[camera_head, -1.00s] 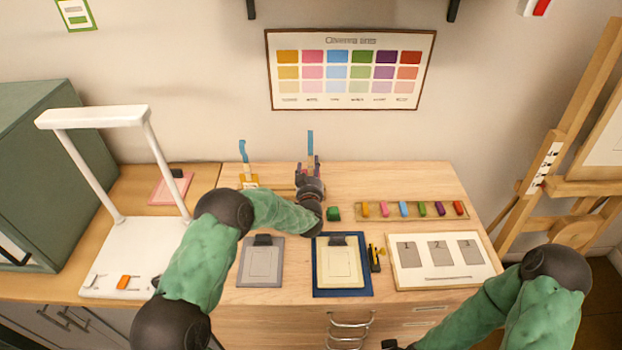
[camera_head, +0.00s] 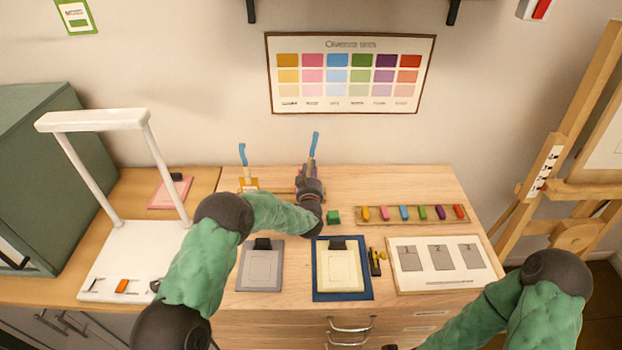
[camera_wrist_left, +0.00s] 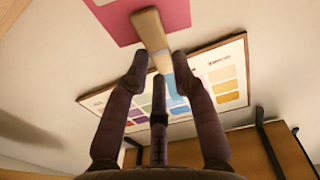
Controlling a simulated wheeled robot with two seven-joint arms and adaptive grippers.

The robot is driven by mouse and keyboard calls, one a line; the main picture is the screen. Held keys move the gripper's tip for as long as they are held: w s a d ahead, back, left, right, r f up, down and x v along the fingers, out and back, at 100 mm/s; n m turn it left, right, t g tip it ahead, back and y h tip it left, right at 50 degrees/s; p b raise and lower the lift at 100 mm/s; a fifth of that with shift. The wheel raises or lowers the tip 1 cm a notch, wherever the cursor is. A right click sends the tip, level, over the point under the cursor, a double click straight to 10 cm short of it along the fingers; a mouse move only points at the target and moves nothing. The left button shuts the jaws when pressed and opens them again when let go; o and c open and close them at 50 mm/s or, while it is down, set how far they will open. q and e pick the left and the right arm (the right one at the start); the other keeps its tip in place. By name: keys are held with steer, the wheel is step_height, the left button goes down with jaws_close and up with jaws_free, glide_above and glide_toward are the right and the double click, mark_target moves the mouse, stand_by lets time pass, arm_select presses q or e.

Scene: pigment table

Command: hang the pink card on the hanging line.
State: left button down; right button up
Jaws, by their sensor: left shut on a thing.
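The pink card (camera_wrist_left: 112,22), with a pale panel, shows beyond the peg's wooden end. A thin pale bar (camera_head: 281,191), possibly the hanging line, shows left of my gripper. My right gripper is out of view.
A white frame stand (camera_head: 95,122) rises at left.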

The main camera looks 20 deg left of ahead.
arm_select(q)
steer(key=shift+r, duration=0.1)
steer(key=shift+r+p, duration=0.8)
steer(key=shift+r, duration=1)
steer(key=shift+s, duration=0.1)
steer(key=s+d+r+p, duration=0.2)
steer(key=s+d+r, duration=0.1)
steer(key=s, duration=0.6)
steer(key=shift+p, duration=0.4)
stand_by(0.4)
